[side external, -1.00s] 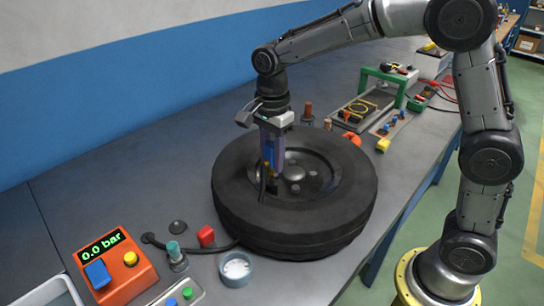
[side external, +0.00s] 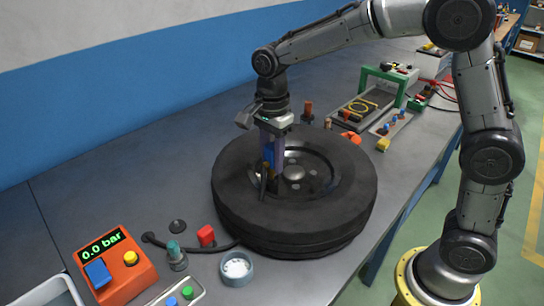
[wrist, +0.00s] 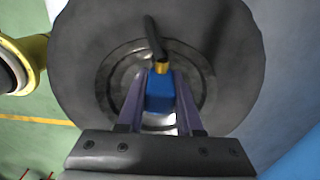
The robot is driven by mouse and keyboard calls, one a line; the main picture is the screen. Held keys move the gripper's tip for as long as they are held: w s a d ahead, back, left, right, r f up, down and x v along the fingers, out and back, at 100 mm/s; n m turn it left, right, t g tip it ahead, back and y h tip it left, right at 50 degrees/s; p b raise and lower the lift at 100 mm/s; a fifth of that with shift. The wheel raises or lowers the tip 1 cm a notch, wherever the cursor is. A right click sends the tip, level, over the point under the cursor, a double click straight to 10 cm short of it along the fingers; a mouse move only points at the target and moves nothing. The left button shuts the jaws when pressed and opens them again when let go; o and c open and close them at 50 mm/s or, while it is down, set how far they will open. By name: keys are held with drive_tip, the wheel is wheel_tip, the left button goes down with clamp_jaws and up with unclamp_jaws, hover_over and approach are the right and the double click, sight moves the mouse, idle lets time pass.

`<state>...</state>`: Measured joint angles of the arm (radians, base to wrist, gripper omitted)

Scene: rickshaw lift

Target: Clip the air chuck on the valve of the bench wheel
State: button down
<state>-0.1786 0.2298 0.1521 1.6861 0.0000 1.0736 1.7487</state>
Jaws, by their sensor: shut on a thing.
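The bench wheel (side external: 340,215), a black tyre on a dark rim, lies flat on the bench. My gripper (side external: 273,165) points down over the left part of its rim. In the wrist view my gripper (wrist: 160,80) has its two purple fingers on either side of the blue air chuck (wrist: 160,97), shut on it. The chuck has a brass-coloured end (wrist: 161,67) and a black hose (wrist: 153,38) leading off over the wheel. The blue body of the chuck (side external: 268,155) also shows in the side view. I cannot make out the valve, so whether the chuck touches it is unclear.
An orange gauge box (side external: 125,272) reading 0.0 bar stands at the front left. A grey-blue cup (side external: 237,282), a red block (side external: 206,236) and a teal-topped part (side external: 176,257) lie near the tyre. A green frame (side external: 401,88) and small parts stand behind.

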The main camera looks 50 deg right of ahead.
drive_tip(key=shift+f, duration=0.9)
idle(0.9)
drive_tip(key=shift+r, duration=0.25)
drive_tip(key=shift+r, duration=0.7)
drive_tip(key=shift+f, duration=0.8)
idle(3.6)
drive_tip(key=shift+r, duration=0.35)
drive_tip(key=shift+r, duration=0.8)
